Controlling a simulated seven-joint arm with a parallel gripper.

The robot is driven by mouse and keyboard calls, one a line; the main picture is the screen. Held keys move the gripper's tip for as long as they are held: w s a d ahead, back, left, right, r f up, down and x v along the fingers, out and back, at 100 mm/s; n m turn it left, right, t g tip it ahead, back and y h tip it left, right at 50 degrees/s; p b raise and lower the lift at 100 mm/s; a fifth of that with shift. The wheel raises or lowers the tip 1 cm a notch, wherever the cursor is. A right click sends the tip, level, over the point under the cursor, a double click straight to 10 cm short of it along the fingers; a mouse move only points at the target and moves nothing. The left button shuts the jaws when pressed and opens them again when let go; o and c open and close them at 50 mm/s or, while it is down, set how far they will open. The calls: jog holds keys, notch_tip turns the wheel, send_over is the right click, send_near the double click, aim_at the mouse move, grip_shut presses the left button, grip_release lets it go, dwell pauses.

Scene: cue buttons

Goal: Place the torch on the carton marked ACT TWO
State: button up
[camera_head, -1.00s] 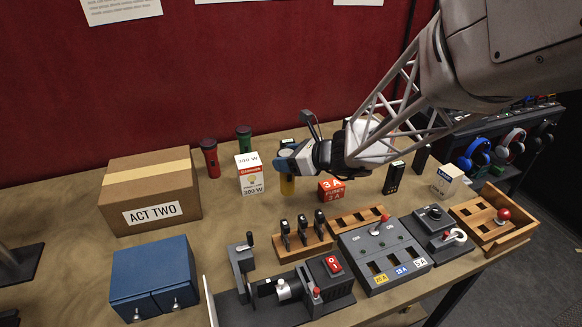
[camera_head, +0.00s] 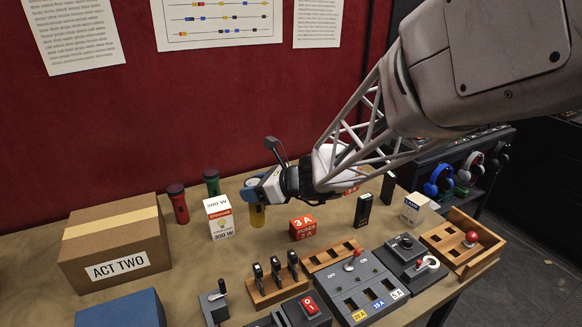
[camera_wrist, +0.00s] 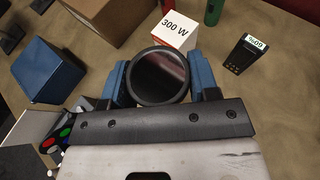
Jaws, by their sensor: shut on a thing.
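A yellow torch (camera_head: 257,216) stands upright in my gripper (camera_head: 256,193). In the wrist view, its round dark lens (camera_wrist: 158,77) sits between the two blue fingers of my gripper (camera_wrist: 160,84), which are shut on it. The torch is to the right of the white 300 W box. The carton marked ACT TWO (camera_head: 118,266) is brown with a tan tape strip and stands at the left of the table, apart from my gripper. Its top looks bare. A red torch (camera_head: 178,205) and a green torch (camera_head: 212,183) stand behind the 300 W box.
The 300 W box (camera_head: 219,217) stands between my gripper and the carton. An orange 3 A box (camera_head: 303,227) is to the right. A blue cabinet (camera_head: 122,309) is in front of the carton. Switch panels (camera_head: 365,284) fill the front. A black block (camera_wrist: 245,54) shows in the wrist view.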

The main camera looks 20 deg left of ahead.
jog(key=s+a+r+n+g, duration=0.1)
jog(key=s+a, duration=0.4)
jog(key=a, duration=0.6)
jog(key=s+a+r+n+g, duration=0.2)
jog(key=s+a+r, duration=0.3)
jog(key=a, duration=0.7)
jog(key=s+a+r+n+g, duration=0.2)
jog(key=s+a+r, duration=0.3)
jog(key=a, duration=0.7)
jog(key=shift+s+a+r+g+h, duration=0.2)
jog(key=shift+s+g+h, duration=0.15)
jog(key=shift+g, duration=0.25)
jog(key=shift+w+f, duration=0.1)
jog(key=shift+f, duration=1.95)
jog(key=shift+f, duration=2)
jog(key=shift+f, duration=0.15)
jog(key=o, duration=1)
